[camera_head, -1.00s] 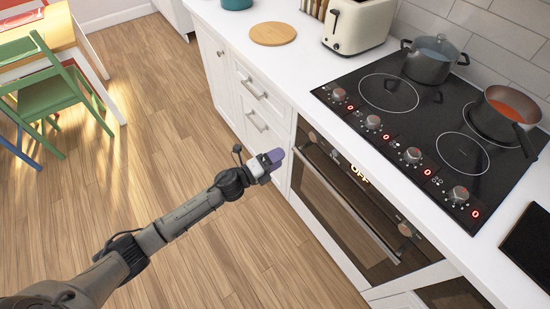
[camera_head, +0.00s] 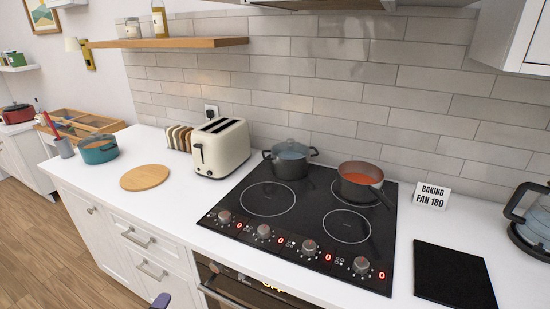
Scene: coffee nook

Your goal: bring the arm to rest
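Only the purple tip of my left gripper (camera_head: 162,300) shows, at the bottom edge of the head view. It is in front of the white drawers and left of the oven (camera_head: 235,290), apart from the worktop. The rest of this gripper and its arm are out of frame, so its opening is hidden. My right gripper is not in view.
The white worktop (camera_head: 200,205) carries a black hob (camera_head: 310,215) with a lidded pot (camera_head: 290,163) and a pan of red food (camera_head: 360,182). A toaster (camera_head: 220,148), round wooden board (camera_head: 145,177), teal pot (camera_head: 98,150) and kettle (camera_head: 535,220) stand around.

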